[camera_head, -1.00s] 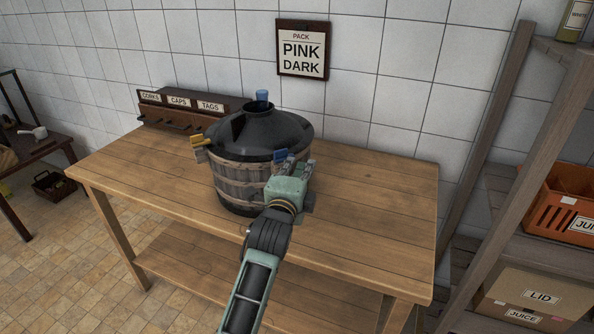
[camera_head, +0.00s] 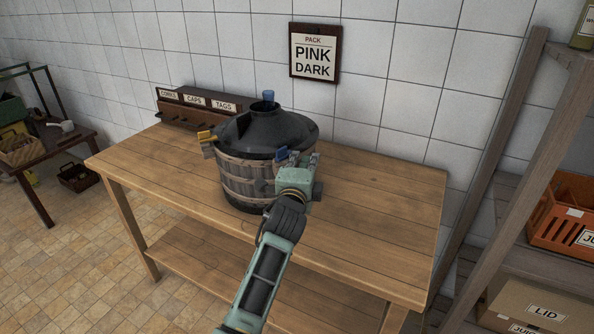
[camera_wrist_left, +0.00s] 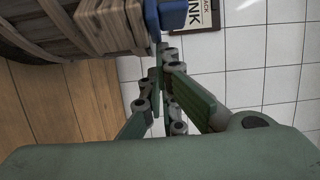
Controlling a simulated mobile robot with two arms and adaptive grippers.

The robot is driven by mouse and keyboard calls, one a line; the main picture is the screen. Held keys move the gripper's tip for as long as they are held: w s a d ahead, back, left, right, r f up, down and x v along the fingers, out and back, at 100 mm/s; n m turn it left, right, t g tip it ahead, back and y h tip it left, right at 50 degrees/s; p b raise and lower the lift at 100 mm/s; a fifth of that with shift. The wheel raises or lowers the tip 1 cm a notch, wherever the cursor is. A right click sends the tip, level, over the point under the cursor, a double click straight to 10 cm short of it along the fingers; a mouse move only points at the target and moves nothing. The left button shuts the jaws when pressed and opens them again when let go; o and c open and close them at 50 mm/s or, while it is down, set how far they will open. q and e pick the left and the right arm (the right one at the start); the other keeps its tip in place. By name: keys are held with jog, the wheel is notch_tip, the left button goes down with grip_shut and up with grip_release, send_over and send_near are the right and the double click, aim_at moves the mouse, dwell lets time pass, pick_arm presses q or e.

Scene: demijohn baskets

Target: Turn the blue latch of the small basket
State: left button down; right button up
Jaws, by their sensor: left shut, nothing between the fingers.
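The small basket (camera_head: 240,181), a round wooden-slatted tub with a dark domed lid (camera_head: 262,130), stands on the wooden table. My left gripper (camera_head: 302,160) is shut and empty, close beside the blue latch. In the left wrist view the blue latch (camera_wrist_left: 173,14) is just past the closed fingertips (camera_wrist_left: 165,52); I cannot tell whether they touch. The basket's slats (camera_wrist_left: 95,25) fill the upper left there. My right gripper is out of view.
The wooden table (camera_head: 375,215) is clear to the right of the basket. A rack labelled CORKS, CAPS, TAGS (camera_head: 205,107) stands behind left. A PINK DARK sign (camera_head: 314,56) hangs on the wall. A shelf with an orange crate (camera_head: 570,210) is at right.

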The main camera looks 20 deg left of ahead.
pick_arm(q)
jog(key=shift+w+a, duration=0.25)
jog(key=shift+w, duration=0.6)
dwell(1.1)
